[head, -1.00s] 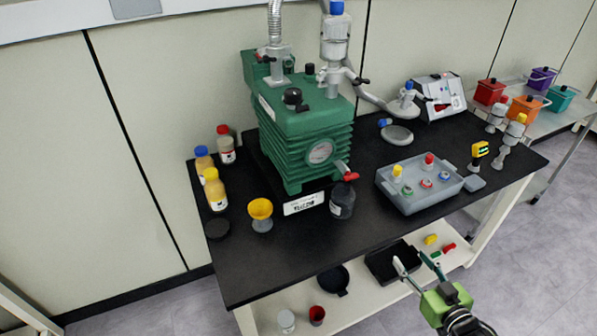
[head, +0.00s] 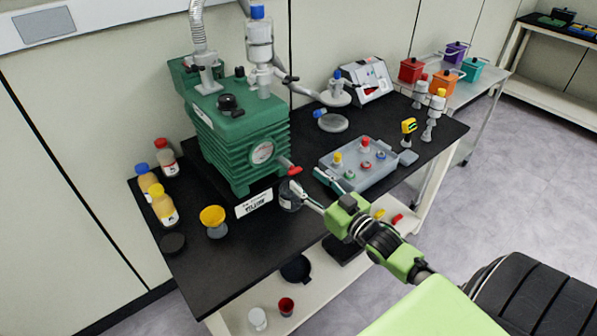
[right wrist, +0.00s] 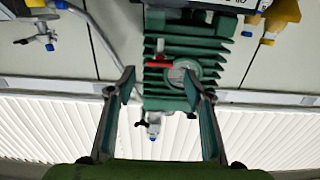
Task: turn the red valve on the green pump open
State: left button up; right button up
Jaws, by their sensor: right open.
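The green pump (head: 235,135) stands on the black bench top, with a round gauge on its ribbed front. The red valve handle (head: 294,170) sticks out at the pump's lower right front corner. My right gripper (head: 306,178) is open and empty, its fingertips just in front and to the right of the red valve. In the right wrist view the pump appears upside down (right wrist: 180,47). There the red valve (right wrist: 157,63) shows between the open fingertips (right wrist: 160,76), lying crosswise to the left of the gauge. I cannot tell whether a finger touches it. My left gripper is not in view.
A grey tray (head: 345,183) with small vials lies just right. A yellow funnel cup (head: 213,218) and several bottles stand left. The bench's front left is mostly clear.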

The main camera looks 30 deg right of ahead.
aim_at(297, 172)
jog(key=shift+w+a, duration=0.2)
jog(key=shift+w, duration=2.15)
jog(key=c, duration=1.1)
